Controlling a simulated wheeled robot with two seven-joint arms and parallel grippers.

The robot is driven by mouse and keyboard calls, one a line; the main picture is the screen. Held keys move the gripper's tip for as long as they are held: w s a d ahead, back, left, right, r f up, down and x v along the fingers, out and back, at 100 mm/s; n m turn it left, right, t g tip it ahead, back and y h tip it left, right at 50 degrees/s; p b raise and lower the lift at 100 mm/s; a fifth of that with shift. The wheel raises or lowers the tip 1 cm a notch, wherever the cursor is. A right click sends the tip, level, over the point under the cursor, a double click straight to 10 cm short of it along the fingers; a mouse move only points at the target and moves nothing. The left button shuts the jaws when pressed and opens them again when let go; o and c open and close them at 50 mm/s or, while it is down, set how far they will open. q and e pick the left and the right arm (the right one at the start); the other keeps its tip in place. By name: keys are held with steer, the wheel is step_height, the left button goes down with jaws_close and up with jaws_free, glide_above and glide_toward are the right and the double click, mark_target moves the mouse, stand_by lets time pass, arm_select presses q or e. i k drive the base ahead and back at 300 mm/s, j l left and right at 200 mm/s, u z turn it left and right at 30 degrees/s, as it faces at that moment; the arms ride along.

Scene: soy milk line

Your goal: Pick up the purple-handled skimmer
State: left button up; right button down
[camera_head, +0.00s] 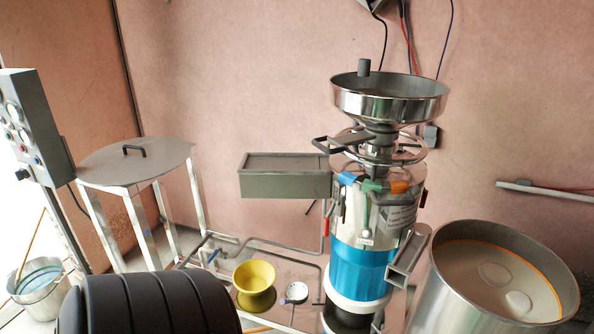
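I cannot make out a purple-handled skimmer or any purple handle in the head view. A small round pale item (296,291) with a dark mark on it lies low on the frame beside the yellow bowl; I cannot tell what it is. Neither my left nor my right gripper can be seen.
A steel grinder (366,212) with a funnel hopper (390,104) stands at centre right. A large steel pot (451,290) of pale liquid is at right. A yellow bowl (254,277), a lidded stand (137,162), a control box (34,126) and a bucket (40,297) are left.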

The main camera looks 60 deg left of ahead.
mark_target(296, 291)
steer(key=u, duration=1.8)
